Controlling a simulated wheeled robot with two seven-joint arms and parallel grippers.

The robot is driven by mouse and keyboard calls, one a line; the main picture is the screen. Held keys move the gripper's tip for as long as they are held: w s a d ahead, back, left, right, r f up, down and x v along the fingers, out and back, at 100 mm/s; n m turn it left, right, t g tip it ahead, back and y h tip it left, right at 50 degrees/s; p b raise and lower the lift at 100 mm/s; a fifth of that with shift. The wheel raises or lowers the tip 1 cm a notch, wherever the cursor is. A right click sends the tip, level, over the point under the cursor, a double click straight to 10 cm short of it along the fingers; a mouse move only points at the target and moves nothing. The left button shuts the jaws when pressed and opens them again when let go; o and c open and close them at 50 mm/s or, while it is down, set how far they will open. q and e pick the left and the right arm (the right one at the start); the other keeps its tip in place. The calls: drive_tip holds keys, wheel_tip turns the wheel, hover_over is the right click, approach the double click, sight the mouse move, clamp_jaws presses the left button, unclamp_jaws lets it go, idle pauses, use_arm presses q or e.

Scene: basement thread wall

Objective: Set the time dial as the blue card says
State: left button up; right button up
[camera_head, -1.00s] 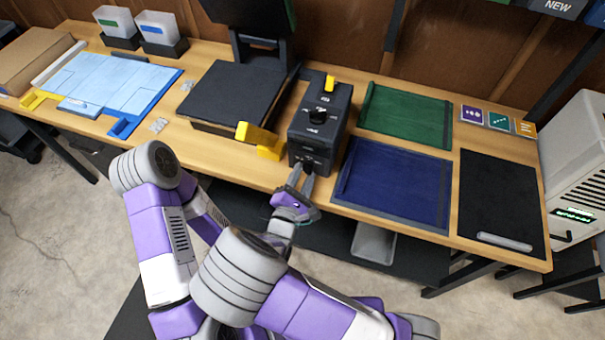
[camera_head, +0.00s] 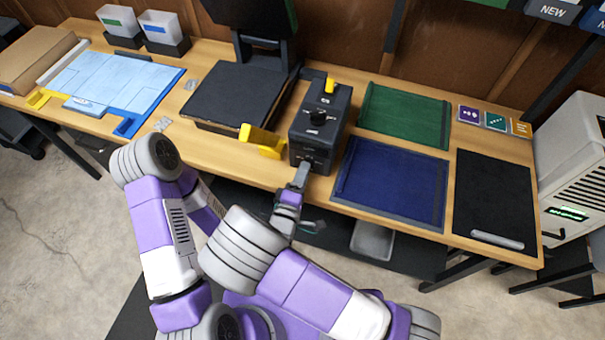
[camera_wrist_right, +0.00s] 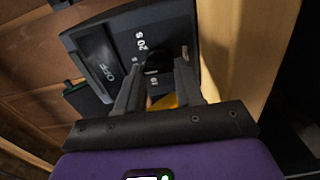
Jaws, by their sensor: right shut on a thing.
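A black box (camera_head: 319,125) stands at the front edge of the bench, with a yellow lever and a black knob on top. The time dial (camera_wrist_right: 158,62) is a dark round knob on its front face, with "20 s" and other partly hidden marks around it. My right gripper (camera_head: 304,168) is at that face; in the right wrist view its fingers (camera_wrist_right: 157,72) are shut on the dial from both sides. The dial's pointer cannot be read. My left gripper is not visible. No card is plainly blue; purple, teal (camera_head: 495,121) and orange cards lie at the back right.
A yellow block (camera_head: 261,141) and a black platform (camera_head: 240,95) stand left of the box. A green mat (camera_head: 405,115), blue mat (camera_head: 392,185) and black mat (camera_head: 495,195) lie to its right. A light blue board (camera_head: 115,85) lies far left.

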drive_tip(key=m+b, duration=0.1)
drive_tip(key=m, duration=0.4)
drive_tip(key=shift+m, duration=0.3)
drive_tip(key=m+b, duration=0.1)
drive_tip(key=m, duration=0.4)
drive_tip(key=shift+r+m+b, duration=0.15)
drive_tip(key=shift+m+b, duration=0.15)
drive_tip(key=shift+b, duration=0.1)
drive_tip(key=o, duration=1)
drive_tip(key=shift+o, duration=0.2)
drive_tip(key=shift+d, duration=0.1)
drive_tip(key=p+v, duration=0.1)
drive_tip(key=v, duration=0.6)
drive_tip(key=shift+s, duration=0.3)
drive_tip(key=shift+r, duration=0.1)
